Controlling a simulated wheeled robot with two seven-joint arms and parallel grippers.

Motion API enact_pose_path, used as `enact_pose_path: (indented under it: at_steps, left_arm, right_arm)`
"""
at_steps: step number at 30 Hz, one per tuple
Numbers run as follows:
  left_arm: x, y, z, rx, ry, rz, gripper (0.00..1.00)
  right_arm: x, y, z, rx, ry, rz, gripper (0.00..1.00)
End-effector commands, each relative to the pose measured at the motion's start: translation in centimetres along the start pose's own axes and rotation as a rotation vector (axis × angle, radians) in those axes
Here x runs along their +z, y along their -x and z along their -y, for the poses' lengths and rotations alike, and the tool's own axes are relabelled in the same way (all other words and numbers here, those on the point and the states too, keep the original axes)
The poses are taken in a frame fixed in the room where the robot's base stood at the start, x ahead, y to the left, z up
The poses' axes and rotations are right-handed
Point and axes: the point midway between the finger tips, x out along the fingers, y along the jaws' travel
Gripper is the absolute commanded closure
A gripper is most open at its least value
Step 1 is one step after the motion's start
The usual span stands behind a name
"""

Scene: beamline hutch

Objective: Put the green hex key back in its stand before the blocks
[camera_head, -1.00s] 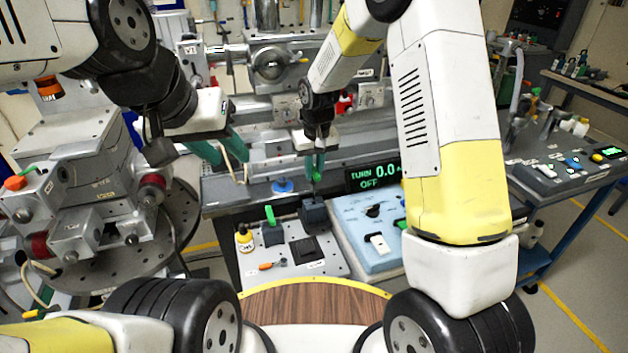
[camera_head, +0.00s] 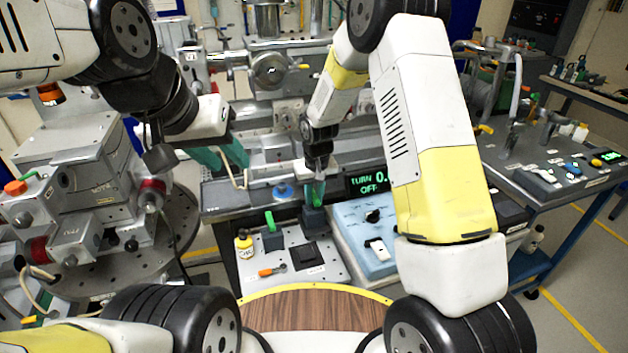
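A bright green upright handle (camera_head: 269,221) stands in a dark block (camera_head: 272,240) on the grey tray; it looks like the green hex key, but its shaft is hidden. A second dark block (camera_head: 314,219) stands to its right at the back of the tray. My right gripper (camera_head: 316,193) points down with its teal fingertips at the top of this second block; whether they touch it or hold something is too small to tell. My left gripper (camera_head: 233,172) is open and empty, with teal fingers apart, above the bench at the left, clear of the tray.
The tray (camera_head: 318,271) also holds a yellow bottle (camera_head: 244,244), an orange-handled tool (camera_head: 271,271) lying flat and a black square pad (camera_head: 305,254). A blue control box (camera_head: 371,245) stands close on the right, with a lit display (camera_head: 368,183) behind. A round flanged machine (camera_head: 85,220) stands left.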

Motion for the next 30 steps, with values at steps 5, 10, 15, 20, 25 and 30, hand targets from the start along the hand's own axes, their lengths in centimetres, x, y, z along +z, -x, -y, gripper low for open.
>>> enact_pose_path:
  at_steps: [5, 10, 15, 20, 25, 30]
  left_arm:
    - [0.0, 0.0, 0.0, 0.000, 0.000, 0.000, 0.64]
    - [0.0, 0.0, 0.0, 0.000, 0.000, 0.000, 0.64]
    - [0.0, 0.0, 0.0, 0.000, 0.000, 0.000, 0.64]
    - [0.0, 0.0, 0.0, 0.000, 0.000, 0.000, 0.64]
    - [0.0, 0.0, 0.0, 0.000, 0.000, 0.000, 0.64]
    - [0.0, 0.0, 0.0, 0.000, 0.000, 0.000, 0.64]
  right_arm:
    - [0.0, 0.1, 0.0, 0.000, 0.000, -0.001, 0.62]
    - [0.0, 0.1, 0.0, 0.000, 0.000, -0.001, 0.62]
    - [-0.2, 1.1, 0.0, -0.001, 0.000, -0.005, 0.62]
    - [-0.2, 4.0, 0.0, -0.001, 0.000, -0.006, 0.62]
    - [-0.2, 7.8, 0.0, -0.001, 0.000, -0.007, 0.62]
    - [-0.2, 10.7, 0.0, -0.001, 0.000, -0.005, 0.62]
